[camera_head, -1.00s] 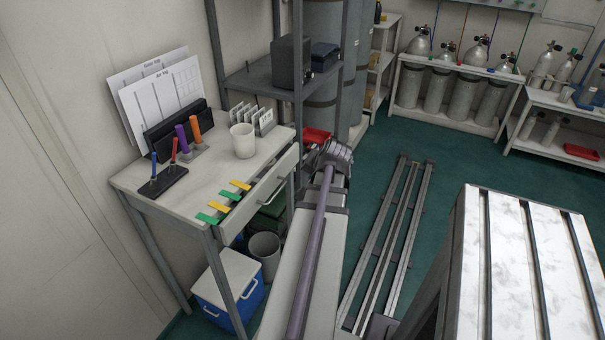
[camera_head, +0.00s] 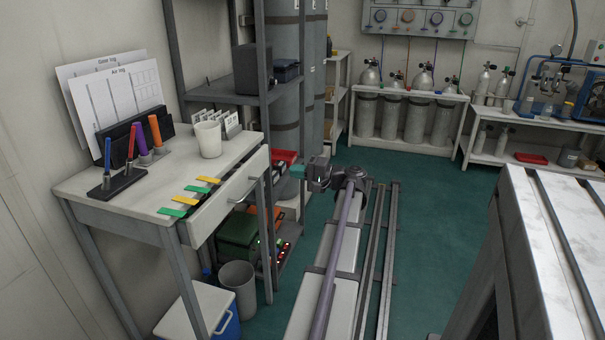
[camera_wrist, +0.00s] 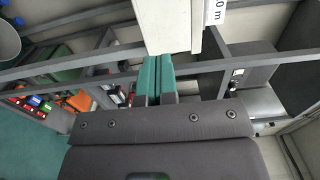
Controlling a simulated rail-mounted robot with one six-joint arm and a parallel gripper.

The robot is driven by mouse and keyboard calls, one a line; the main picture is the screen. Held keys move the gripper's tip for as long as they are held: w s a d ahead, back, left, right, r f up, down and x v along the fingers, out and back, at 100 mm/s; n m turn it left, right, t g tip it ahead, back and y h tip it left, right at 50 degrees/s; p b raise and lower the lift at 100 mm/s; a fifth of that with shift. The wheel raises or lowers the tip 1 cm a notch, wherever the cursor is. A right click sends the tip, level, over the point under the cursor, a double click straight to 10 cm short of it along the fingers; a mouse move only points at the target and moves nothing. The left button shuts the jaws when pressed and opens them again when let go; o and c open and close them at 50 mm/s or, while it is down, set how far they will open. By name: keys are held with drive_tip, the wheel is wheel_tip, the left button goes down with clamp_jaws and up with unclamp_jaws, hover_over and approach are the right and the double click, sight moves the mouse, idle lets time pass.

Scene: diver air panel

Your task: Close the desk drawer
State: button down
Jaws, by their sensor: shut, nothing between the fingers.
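The white desk (camera_head: 100,182) stands at the left in the head view.
A white mug (camera_head: 208,139) and pen stands are on the desk. A grey bin (camera_head: 238,287) and a blue-and-white cooler (camera_head: 200,310) stand below. A dark metal shelf (camera_head: 235,97) is behind the desk. A metal-topped bench (camera_head: 555,220) is at right.

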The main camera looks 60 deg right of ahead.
sight(261, 166)
drive_tip(key=w, duration=0.3)
drive_tip(key=w+a, duration=0.1)
drive_tip(key=w, duration=0.5)
drive_tip(key=shift+a, duration=0.15)
drive_tip(key=shift+w, duration=0.1)
